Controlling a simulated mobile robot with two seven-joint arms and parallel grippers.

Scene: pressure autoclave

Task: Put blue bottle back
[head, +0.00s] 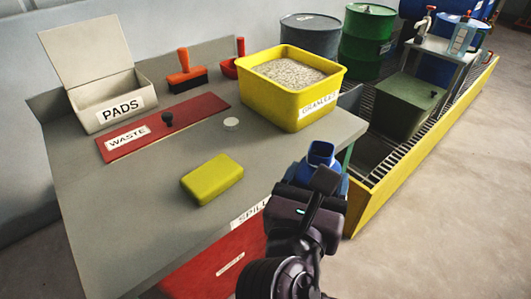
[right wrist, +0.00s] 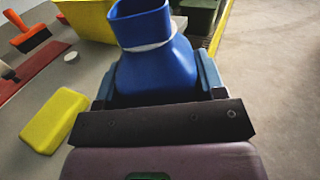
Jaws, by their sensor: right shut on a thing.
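The blue bottle (head: 321,153) has a wide open mouth and, in the right wrist view (right wrist: 155,62), a pale ring around its neck. My right gripper (head: 320,183) is shut on it; in the right wrist view its two blue-grey fingers (right wrist: 160,82) flank the bottle's body. In the head view the bottle is at the right front edge of the grey bench (head: 100,220). The gripper hides its lower part, and I cannot tell whether it touches anything below. My left gripper is not in view.
A yellow sponge-like block (head: 212,180), a red WASTE lid (head: 165,127), a PADS box (head: 108,107) and a yellow granules tub (head: 292,85) are on the bench. Right of it are a yellow-edged grated tray (head: 425,130) and a small stand (head: 449,49) with bottles.

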